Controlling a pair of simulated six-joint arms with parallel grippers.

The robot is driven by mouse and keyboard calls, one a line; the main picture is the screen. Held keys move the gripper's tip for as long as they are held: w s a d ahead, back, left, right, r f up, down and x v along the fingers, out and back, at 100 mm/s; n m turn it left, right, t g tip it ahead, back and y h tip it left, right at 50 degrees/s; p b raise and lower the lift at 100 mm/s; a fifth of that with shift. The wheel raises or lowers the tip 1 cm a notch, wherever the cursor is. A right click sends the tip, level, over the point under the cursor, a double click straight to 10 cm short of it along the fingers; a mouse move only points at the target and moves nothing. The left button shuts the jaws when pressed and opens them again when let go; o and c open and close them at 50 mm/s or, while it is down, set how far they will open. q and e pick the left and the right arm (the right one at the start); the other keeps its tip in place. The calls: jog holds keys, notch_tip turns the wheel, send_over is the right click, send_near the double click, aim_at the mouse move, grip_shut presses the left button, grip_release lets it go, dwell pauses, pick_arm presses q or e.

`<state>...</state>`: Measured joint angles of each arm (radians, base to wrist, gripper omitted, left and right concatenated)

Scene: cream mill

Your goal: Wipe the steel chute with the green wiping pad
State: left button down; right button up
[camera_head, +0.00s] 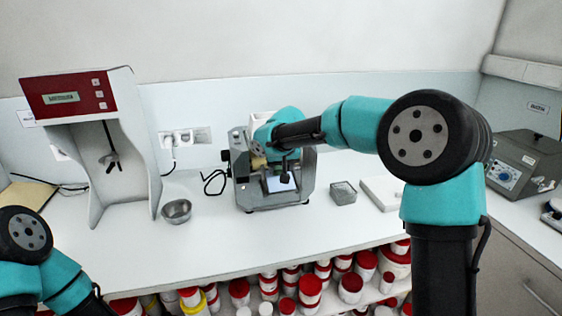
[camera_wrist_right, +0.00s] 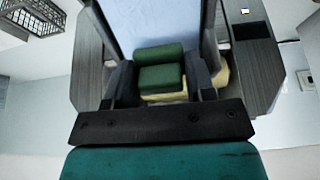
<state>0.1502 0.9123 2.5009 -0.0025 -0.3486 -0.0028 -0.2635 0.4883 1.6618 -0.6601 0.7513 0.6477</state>
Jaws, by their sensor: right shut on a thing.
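The cream mill (camera_head: 262,197), a grey machine, stands at the middle of the counter. The steel chute (camera_head: 271,185) is the pale plate at its front, partly hidden by my right gripper (camera_head: 285,176). In the right wrist view the chute (camera_wrist_right: 150,22) fills the top middle. My right gripper (camera_wrist_right: 160,76) is shut on the green wiping pad (camera_wrist_right: 161,53), with a finger on each side. The pad is over the lower part of the chute in that view; I cannot tell whether they touch. My left gripper is out of view; only part of that arm shows.
A steel bowl (camera_head: 176,211) and a red-topped stand (camera_head: 70,98) are left of the mill. Red-lidded jars (camera_head: 310,288) fill the shelf below. The front counter is clear.

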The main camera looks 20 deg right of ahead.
aim_at(282, 186)
jog(key=shift+w+f, duration=0.2)
jog(key=shift+f, duration=0.25)
jog(key=shift+s+f, duration=0.25)
jog(key=shift+s, duration=0.6)
jog(key=shift+s+f, duration=0.3)
jog(key=shift+s, duration=0.3)
jog(key=shift+s+f, duration=0.25)
jog(key=shift+s, duration=0.35)
jog(key=shift+w+f, duration=0.2)
jog(key=shift+f, duration=0.25)
jog(key=shift+w, duration=0.1)
jog(key=shift+w+r, duration=0.35)
jog(key=shift+w, duration=0.3)
jog(key=shift+w+r, duration=0.3)
jog(key=shift+w, duration=0.3)
jog(key=shift+w+r, duration=0.35)
jog(key=shift+w, duration=0.3)
jog(key=shift+s+f, duration=0.35)
jog(key=shift+s, duration=0.3)
jog(key=shift+s+f, duration=0.4)
jog(key=shift+s, duration=0.3)
jog(key=shift+s+f, duration=0.35)
jog(key=shift+s, duration=0.3)
